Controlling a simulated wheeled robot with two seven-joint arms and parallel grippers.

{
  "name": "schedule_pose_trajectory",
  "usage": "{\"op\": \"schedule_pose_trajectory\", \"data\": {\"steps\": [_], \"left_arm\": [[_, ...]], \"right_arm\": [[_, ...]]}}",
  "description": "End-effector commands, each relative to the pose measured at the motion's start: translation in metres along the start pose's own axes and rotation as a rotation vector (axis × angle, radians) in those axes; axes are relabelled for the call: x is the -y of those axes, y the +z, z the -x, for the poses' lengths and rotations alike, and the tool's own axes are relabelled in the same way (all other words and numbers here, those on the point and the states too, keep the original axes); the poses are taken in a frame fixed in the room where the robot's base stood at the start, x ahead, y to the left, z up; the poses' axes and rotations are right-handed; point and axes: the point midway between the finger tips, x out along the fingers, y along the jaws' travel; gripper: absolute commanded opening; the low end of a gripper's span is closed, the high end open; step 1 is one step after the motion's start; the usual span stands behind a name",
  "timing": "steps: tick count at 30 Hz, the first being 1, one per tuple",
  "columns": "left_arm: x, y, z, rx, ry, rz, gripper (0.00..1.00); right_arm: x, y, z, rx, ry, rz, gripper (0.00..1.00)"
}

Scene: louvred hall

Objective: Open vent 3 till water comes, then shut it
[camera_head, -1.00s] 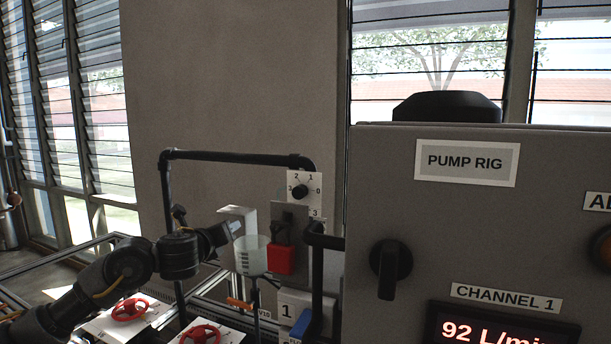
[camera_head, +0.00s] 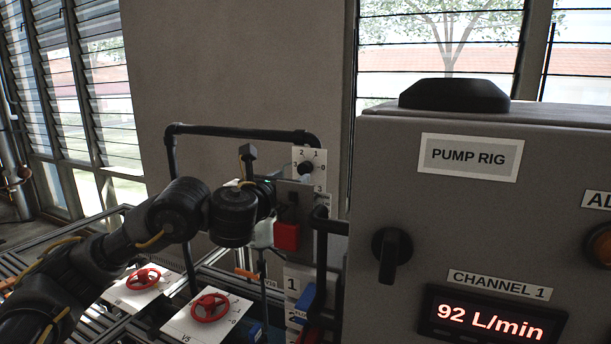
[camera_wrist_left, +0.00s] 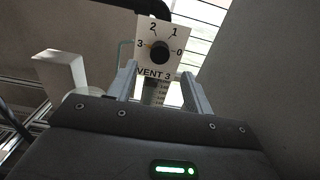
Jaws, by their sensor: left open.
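The vent 3 knob (camera_head: 305,168) is a black round knob on a white dial plate marked 0 to 3, below the bent black pipe. The left wrist view shows the knob (camera_wrist_left: 160,52) straight ahead, with the label VENT 3 under it. I cannot surely tell which number it points at. My left gripper (camera_head: 284,181) is just left of the dial plate, its fingers largely hidden in the head view. In the wrist view the gripper (camera_wrist_left: 159,68) is open, its fingertips below and either side of the knob, with nothing held. I see no water. My right gripper is out of view.
The grey pump rig cabinet (camera_head: 480,220) fills the right; its display (camera_head: 490,319) reads 92 L/min. A red block (camera_head: 287,236) sits below the dial. Red handwheels (camera_head: 210,307) stand on white plates at lower left. The pale cup (camera_head: 263,236) is mostly hidden behind my arm.

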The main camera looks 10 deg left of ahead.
Motion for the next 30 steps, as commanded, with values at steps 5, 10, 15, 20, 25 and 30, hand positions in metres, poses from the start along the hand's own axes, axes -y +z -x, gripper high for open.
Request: {"op": "schedule_pose_trajectory", "data": {"steps": [5, 10, 15, 20, 25, 30], "left_arm": [[0.0, -0.005, -0.026, 0.0, 0.0, 0.002, 0.51], [0.0, -0.004, -0.05, 0.0, 0.001, 0.003, 0.51], [0.0, 0.0, -0.067, 0.001, -0.001, 0.002, 0.51], [0.0, -0.001, -0.069, 0.0, 0.0, 0.001, 0.51], [0.0, -0.002, -0.075, -0.001, 0.0, 0.001, 0.51], [0.0, 0.0, -0.076, -0.001, -0.001, 0.001, 0.51]], "right_arm": [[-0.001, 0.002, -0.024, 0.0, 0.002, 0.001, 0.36], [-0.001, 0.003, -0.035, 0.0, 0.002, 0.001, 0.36], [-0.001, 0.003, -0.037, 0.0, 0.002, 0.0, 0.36], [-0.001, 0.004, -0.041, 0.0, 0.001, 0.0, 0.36], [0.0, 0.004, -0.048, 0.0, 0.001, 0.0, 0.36], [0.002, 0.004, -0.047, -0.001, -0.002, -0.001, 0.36]]}}
